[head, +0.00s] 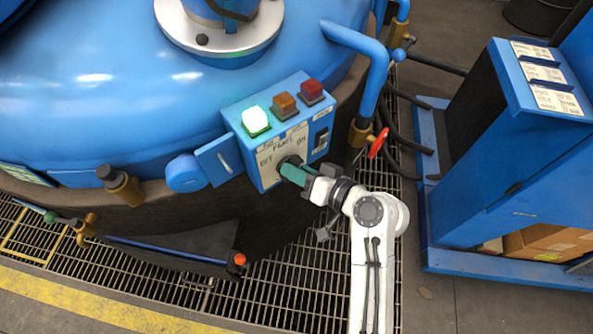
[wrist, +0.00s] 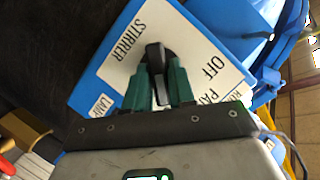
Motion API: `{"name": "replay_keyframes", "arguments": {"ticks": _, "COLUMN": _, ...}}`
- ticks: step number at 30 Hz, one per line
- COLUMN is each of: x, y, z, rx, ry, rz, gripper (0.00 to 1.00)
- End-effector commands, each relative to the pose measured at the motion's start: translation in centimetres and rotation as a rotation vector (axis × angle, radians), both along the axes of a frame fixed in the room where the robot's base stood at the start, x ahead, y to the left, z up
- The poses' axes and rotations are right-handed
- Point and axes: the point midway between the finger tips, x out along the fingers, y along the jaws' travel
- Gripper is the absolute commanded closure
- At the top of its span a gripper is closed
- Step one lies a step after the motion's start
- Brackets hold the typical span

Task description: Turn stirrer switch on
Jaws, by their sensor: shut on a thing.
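The stirrer switch is a black rotary knob (head: 291,161) on the white label of a blue control box (head: 239,139), mounted on the big blue furnace vessel. In the head view, OFF stands to the knob's left and ON to its upper right. My gripper (head: 296,175) has green fingers that reach the knob and partly hide it. In the wrist view, my gripper (wrist: 158,86) is shut on the knob (wrist: 155,57), one finger on each side. STIRRER and OFF are readable there beside the knob. Which position the knob points to is not clear.
A lit green lamp (head: 256,121), an orange one (head: 284,104) and a red one (head: 311,91) sit on the box's top. A blue pipe (head: 372,80) and a red valve handle (head: 378,143) are close by on the right. A blue cabinet (head: 500,150) stands farther right.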

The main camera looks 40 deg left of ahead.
Motion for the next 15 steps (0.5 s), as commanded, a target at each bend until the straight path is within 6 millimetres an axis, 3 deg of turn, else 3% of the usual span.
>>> {"name": "replay_keyframes", "arguments": {"ticks": 15, "x": 0.14, "y": -0.09, "z": -0.22, "rx": 0.019, "ry": 0.099, "rz": -0.003, "gripper": 1.00}}
